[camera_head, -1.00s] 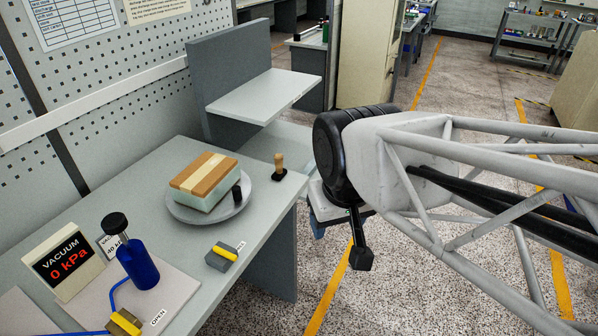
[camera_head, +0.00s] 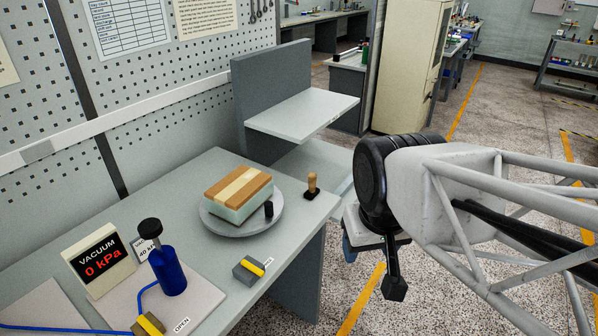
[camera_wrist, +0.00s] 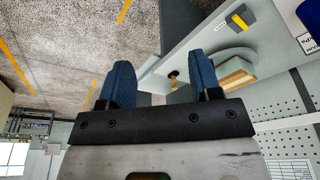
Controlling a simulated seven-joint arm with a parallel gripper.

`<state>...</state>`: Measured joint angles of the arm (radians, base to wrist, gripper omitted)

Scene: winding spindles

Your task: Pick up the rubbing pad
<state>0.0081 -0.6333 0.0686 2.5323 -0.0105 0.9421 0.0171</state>
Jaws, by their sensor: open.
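A small piece with a wooden knob handle and black square base, which looks like the rubbing pad (camera_head: 312,186), stands upright at the bench's right edge. It also shows in the wrist view (camera_wrist: 174,78), between the blue fingers and beyond them. My gripper (camera_wrist: 161,72) is open and empty, its two blue fingers spread wide. In the head view my gripper (camera_head: 349,249) hangs off the bench, to the right of and lower in the picture than the pad, apart from it. My wrist hides part of the gripper there.
A striped wood-topped block (camera_head: 238,191) sits on a round grey plate (camera_head: 240,230), with a small black cylinder beside it. A grey-and-yellow block (camera_head: 249,270), blue bottle (camera_head: 168,272) and vacuum display (camera_head: 100,262) stand nearer. A grey shelf unit (camera_head: 303,114) rises behind the pad.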

